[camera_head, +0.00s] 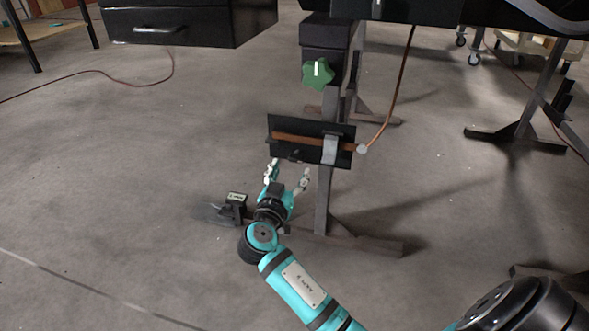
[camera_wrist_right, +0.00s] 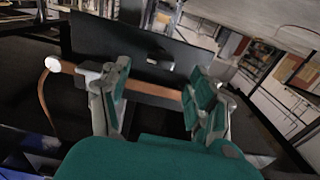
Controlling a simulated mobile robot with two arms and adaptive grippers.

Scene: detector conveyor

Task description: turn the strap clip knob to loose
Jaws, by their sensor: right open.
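A dark plate (camera_head: 281,126) is mounted on the grey post and carries a brown rod (camera_head: 296,139) with a grey strap (camera_head: 330,149) across it. A green star-shaped knob (camera_head: 318,73) with a white mark is higher on the post. My right gripper (camera_head: 288,173) is open just below and in front of the plate. In the right wrist view, the open fingers (camera_wrist_right: 158,85) point at the plate (camera_wrist_right: 107,45) and brown rod (camera_wrist_right: 152,90). A small dark knob-like part (camera_wrist_right: 160,57) shows between them; whether it is the strap clip knob is unclear.
An orange-brown cable (camera_head: 400,75) hangs from above to the rod's right end. The post (camera_head: 322,205) stands on a floor foot (camera_head: 365,243). A dark drawer unit (camera_head: 190,27) is at upper left. The floor at left is mostly clear.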

